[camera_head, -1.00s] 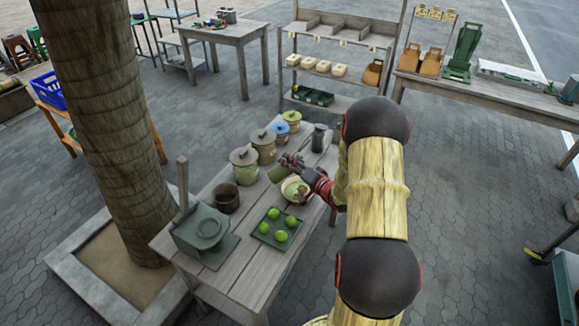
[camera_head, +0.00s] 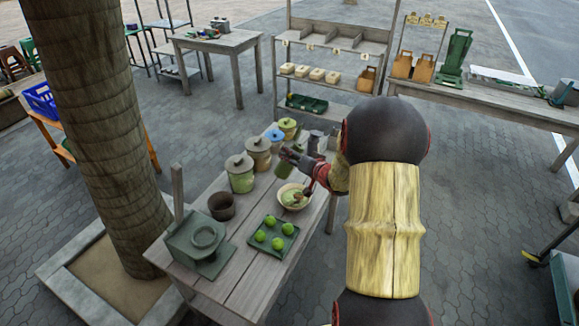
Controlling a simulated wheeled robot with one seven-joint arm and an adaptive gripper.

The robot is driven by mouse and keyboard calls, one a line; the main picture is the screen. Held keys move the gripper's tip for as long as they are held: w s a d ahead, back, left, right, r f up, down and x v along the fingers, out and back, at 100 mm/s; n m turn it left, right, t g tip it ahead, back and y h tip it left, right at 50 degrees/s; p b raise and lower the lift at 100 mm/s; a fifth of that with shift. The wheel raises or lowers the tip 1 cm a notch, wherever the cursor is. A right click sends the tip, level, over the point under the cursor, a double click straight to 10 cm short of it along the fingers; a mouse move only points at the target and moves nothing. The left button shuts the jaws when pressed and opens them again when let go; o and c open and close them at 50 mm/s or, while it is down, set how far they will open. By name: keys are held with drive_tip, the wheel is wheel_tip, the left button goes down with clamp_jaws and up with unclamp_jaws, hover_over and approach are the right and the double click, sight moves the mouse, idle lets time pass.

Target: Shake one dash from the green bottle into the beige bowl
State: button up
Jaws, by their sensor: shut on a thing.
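The beige bowl (camera_head: 281,202) sits on the wooden table, with something green and brownish inside it. My gripper (camera_head: 292,158) is shut on the green bottle (camera_head: 283,170), just above and behind the bowl's left rim. The bottle appears tilted with its lower end toward the left front. Its mouth is too small to make out, and the gripper hides part of it. I cannot tell whether anything is falling from it.
Several lidded jars (camera_head: 240,180) stand along the table's back left edge. A dark brown pot (camera_head: 222,206), a green scale-like device (camera_head: 203,243) and a green tray (camera_head: 283,247) with several limes stand in front. A tree trunk (camera_head: 100,150) rises at left.

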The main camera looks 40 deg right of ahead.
sight(294, 139)
drive_tip(key=r+n, duration=0.1)
drive_tip(key=r, duration=0.1)
drive_tip(key=r+n+h+b, duration=0.1)
drive_tip(key=r, duration=0.1)
drive_tip(key=shift+d+n+g+h, duration=0.2)
drive_tip(key=shift+n+g+h, duration=0.1)
drive_tip(key=shift+g, duration=0.1)
drive_tip(key=shift+s+d+r+n+g+h+b, duration=0.15)
drive_tip(key=shift+r+n+g+h+b, duration=0.2)
drive_tip(key=shift+r+n+b, duration=0.65)
drive_tip(key=shift+r+b, duration=0.25)
drive_tip(key=shift+b, duration=0.1)
